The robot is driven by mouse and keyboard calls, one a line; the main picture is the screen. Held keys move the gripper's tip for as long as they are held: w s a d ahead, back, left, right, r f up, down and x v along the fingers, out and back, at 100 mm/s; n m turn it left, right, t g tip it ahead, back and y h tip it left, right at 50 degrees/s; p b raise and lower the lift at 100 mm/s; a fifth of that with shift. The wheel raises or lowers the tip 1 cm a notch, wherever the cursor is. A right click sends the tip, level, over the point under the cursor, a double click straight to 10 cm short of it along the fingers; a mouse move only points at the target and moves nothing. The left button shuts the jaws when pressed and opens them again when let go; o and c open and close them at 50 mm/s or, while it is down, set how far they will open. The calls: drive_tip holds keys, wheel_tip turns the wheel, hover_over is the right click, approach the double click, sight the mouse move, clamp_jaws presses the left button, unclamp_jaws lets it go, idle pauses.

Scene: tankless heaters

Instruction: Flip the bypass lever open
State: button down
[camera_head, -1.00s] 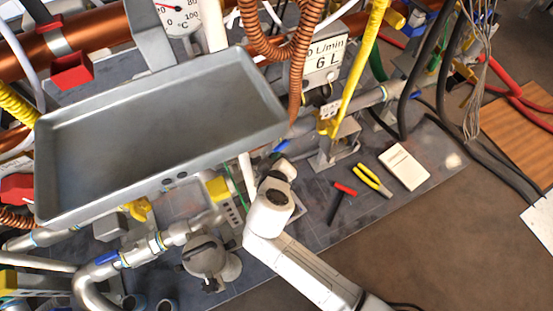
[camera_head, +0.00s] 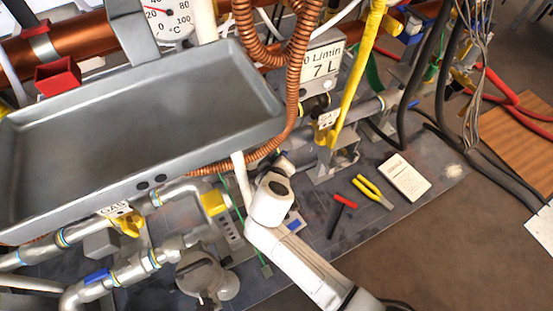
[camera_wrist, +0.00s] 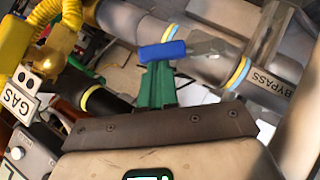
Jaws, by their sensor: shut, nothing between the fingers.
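The bypass lever's blue handle (camera_wrist: 162,52) shows at the top middle of the wrist view, on a flat metal lever arm reaching right to the pipe. The pipe marked BYPASS (camera_wrist: 272,84) has yellow and blue bands. My gripper (camera_wrist: 158,80) has green fingers, shut and empty; their tips are just below the blue handle, seemingly very close. I cannot tell whether they touch it. In the head view my white wrist (camera_head: 272,195) is by the pipes right of the grey tray, and the fingers are hidden.
A large grey tray (camera_head: 140,125) overhangs the pipes at left. A copper corrugated hose (camera_head: 300,80) and a yellow hose (camera_head: 355,75) hang close by. A red-handled tool (camera_head: 342,207), yellow pliers (camera_head: 373,190) and a white booklet (camera_head: 404,177) lie on the panel. A GAS tag (camera_wrist: 18,102) is at left.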

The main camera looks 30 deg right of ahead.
drive_tip(key=shift+d+f+m+y+p, duration=0.1)
drive_tip(key=shift+d+m+y+p, duration=0.35)
drive_tip(key=shift+p, duration=0.3)
drive_tip(key=shift+d+f+m+y+p, duration=0.55)
drive_tip(key=shift+d+f+y+p, duration=0.7)
drive_tip(key=shift+d+f+p, duration=0.3)
drive_tip(key=shift+f, duration=0.15)
